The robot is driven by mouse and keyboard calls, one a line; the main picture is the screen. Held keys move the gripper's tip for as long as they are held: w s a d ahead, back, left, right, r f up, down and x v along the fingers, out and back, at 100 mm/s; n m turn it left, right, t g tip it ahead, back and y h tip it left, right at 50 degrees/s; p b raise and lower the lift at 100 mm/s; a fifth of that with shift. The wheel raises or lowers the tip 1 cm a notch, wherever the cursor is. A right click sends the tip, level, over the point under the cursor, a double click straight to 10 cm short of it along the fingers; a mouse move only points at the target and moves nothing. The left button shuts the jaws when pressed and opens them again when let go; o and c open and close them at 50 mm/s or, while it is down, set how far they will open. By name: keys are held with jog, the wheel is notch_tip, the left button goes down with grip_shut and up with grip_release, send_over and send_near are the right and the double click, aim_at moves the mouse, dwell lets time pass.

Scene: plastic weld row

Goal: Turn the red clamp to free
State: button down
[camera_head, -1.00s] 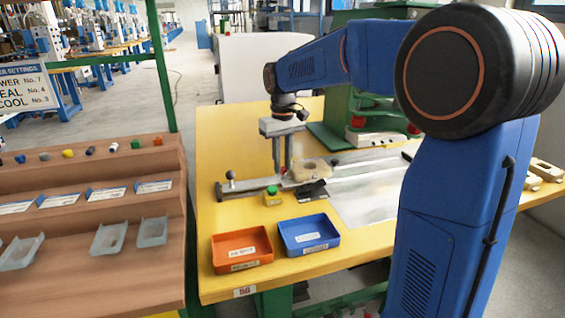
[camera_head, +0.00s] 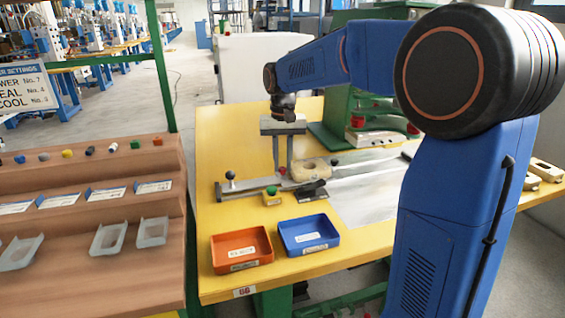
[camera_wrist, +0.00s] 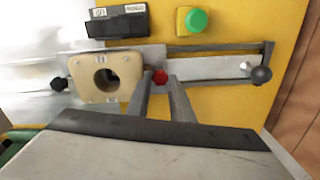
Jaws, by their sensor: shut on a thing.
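The red clamp (camera_wrist: 159,77) shows as a small red knob at the edge of the metal fixture in the wrist view. My gripper (camera_wrist: 160,80) is shut on it, with one finger on each side. In the head view my gripper (camera_head: 283,168) points straight down at the fixture, and the clamp is small between the fingertips. A beige block with a round hole (camera_wrist: 110,77) sits on the fixture beside the clamp, and it also shows in the head view (camera_head: 312,167). The clamp's lower part is hidden.
A dark-knobbed lever (camera_head: 230,176) stands at the fixture's left end. A green button box (camera_head: 271,197) and a black box (camera_head: 308,191) sit in front of it. Orange (camera_head: 242,262) and blue (camera_head: 308,250) trays lie at the table's front. A green machine stands behind.

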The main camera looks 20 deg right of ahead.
aim_at(282, 168)
jog(key=shift+r, duration=0.1)
jog(key=c, duration=1.6)
grip_release()
jog(key=shift+o, duration=0.2)
notch_tip(282, 168, up, 17)
jog(key=shift+r, duration=0.15)
